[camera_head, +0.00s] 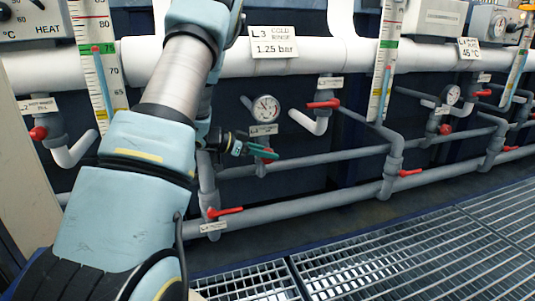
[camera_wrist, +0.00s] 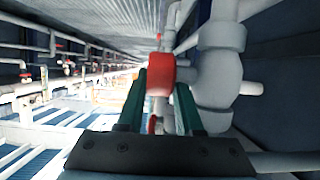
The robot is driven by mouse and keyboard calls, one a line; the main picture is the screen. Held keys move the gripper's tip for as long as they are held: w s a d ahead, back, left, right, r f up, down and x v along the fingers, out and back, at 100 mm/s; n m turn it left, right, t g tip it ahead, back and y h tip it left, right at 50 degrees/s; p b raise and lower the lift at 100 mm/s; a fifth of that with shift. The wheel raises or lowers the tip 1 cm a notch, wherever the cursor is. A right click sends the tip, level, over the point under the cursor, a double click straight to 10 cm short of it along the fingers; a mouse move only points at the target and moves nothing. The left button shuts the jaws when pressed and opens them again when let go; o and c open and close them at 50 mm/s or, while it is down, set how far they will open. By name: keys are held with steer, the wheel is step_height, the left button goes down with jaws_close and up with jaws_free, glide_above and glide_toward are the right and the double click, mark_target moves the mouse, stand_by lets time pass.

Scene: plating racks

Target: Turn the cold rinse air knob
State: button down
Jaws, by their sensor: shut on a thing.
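The red knob (camera_head: 268,150) sits below a round pressure gauge (camera_head: 265,108) in the cold rinse section, under the sign (camera_head: 273,41) reading "L3 cold rinse 1.25 bar". My gripper (camera_head: 265,155) is at this knob, its green fingers largely covering it in the head view. In the wrist view the red knob (camera_wrist: 161,73) stands between the two green fingers of my gripper (camera_wrist: 161,95), which are shut on it. A grey valve body (camera_wrist: 218,70) is right beside the knob there. The small tag (camera_head: 264,130) under the gauge is too small to read.
Other red handles are close by: one on the lower pipe (camera_head: 225,211), one at upper right (camera_head: 323,104) and a round one at left (camera_head: 38,133). Grey pipes run along the wall. A metal grating (camera_head: 370,265) covers the floor. My arm hides part of the left side.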

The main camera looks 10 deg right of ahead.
steer(key=h, duration=0.3)
steer(key=shift+a+f+t, duration=0.15)
steer(key=shift+a+t, duration=0.15)
steer(key=shift+t, duration=0.1)
steer(key=shift+h+b, duration=0.65)
steer(key=shift+h, duration=0.85)
steer(key=shift+s, duration=0.1)
steer(key=c, duration=0.8)
jaws_free()
steer(key=shift+c, duration=0.2)
steer(key=shift+a, duration=0.15)
steer(key=s+a+f+p, duration=0.1)
steer(key=a+p, duration=0.2)
steer(key=a, duration=0.7)
steer(key=shift+s+a+f, duration=0.15)
steer(key=shift+a+f, duration=0.05)
steer(key=shift+f, duration=0.2)
